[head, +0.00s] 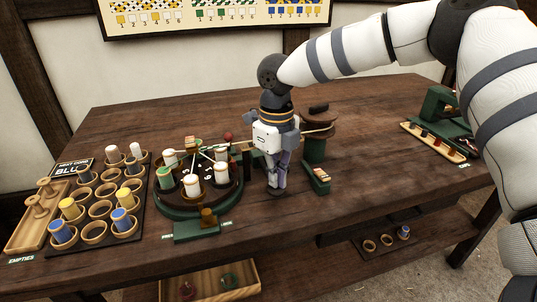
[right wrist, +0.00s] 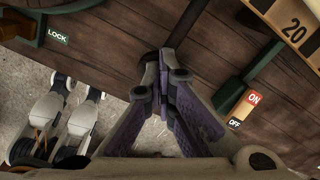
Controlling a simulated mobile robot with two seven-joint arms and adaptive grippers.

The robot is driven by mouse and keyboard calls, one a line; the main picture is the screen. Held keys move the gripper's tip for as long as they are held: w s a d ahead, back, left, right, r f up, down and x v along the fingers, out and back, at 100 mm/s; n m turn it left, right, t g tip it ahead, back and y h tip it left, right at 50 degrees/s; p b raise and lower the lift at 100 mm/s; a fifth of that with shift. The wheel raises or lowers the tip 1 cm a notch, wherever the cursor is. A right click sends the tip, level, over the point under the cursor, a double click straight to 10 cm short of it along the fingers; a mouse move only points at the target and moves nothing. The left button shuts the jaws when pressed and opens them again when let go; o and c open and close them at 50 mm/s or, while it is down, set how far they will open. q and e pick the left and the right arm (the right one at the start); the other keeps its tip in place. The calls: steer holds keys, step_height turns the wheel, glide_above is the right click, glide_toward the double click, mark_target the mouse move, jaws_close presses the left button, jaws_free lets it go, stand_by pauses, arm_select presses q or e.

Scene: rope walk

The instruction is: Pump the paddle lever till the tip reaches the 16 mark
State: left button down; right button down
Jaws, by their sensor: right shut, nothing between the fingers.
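My right gripper (head: 277,188) points straight down near the table's front edge, between the round bobbin stand and a small on/off switch. Its fingertips are shut with nothing between them, as the right wrist view (right wrist: 162,62) also shows. A pale strip with black blocks and the number 20 (right wrist: 292,28) shows at the top right of the right wrist view. I see neither the 16 mark nor the tip there. I cannot make out the paddle lever for sure; the gripper hides part of the table behind it. My left gripper is not in view.
The round bobbin stand (head: 180,207) is left of the gripper, with a lock label (right wrist: 57,36) near it. The on/off switch (right wrist: 243,107) is right of the gripper. A brown-topped green post (head: 315,150) stands behind. Table's right middle (head: 365,140) is clear.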

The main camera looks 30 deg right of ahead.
steer(key=shift+f, duration=0.25)
stand_by(0.3)
steer(key=shift+w+r+p, duration=0.15)
steer(key=shift+r+p, duration=0.15)
steer(key=shift+r, duration=3.1)
